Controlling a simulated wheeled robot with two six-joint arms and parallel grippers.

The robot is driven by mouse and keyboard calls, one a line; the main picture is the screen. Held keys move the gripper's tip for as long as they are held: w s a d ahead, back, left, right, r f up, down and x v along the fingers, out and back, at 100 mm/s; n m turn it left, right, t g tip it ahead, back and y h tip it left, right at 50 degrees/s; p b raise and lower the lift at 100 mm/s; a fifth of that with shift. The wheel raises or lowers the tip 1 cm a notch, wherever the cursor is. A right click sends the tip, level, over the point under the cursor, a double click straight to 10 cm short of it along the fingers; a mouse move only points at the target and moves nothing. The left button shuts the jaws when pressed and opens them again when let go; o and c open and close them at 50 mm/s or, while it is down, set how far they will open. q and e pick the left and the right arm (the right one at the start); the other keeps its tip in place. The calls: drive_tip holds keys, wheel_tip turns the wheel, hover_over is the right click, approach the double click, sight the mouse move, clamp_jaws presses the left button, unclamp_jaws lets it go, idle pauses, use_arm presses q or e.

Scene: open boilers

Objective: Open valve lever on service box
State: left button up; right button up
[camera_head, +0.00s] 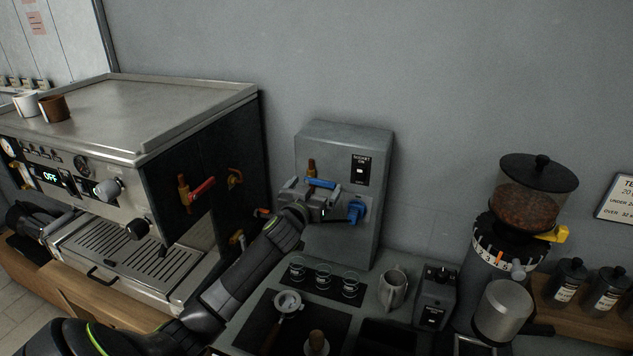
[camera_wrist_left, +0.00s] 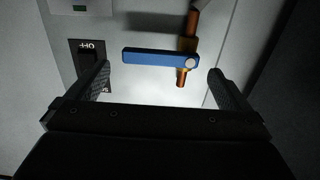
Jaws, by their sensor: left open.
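The grey service box (camera_head: 345,150) stands against the wall right of the coffee machine. Its blue valve lever (camera_head: 321,183) sits on a brass pipe fitting on the box's front. In the left wrist view the blue lever (camera_wrist_left: 152,56) lies crosswise, with its pivot on a copper and brass pipe (camera_wrist_left: 190,45) at its right end. My left gripper (camera_head: 313,190) is at the box front, just by the lever. In the wrist view its open fingers (camera_wrist_left: 158,72) stand left and right of the lever, with no visible grip on it. My right gripper is out of view.
A switch plate (camera_wrist_left: 88,55) is near my finger. The coffee machine (camera_head: 195,95) stands left with a red lever (camera_head: 202,189); a pitcher (camera_head: 393,288) and grinder (camera_head: 505,235) stand right.

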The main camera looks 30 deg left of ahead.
use_arm(q)
drive_tip(key=shift+x, duration=0.9)
drive_tip(key=c, duration=1.3)
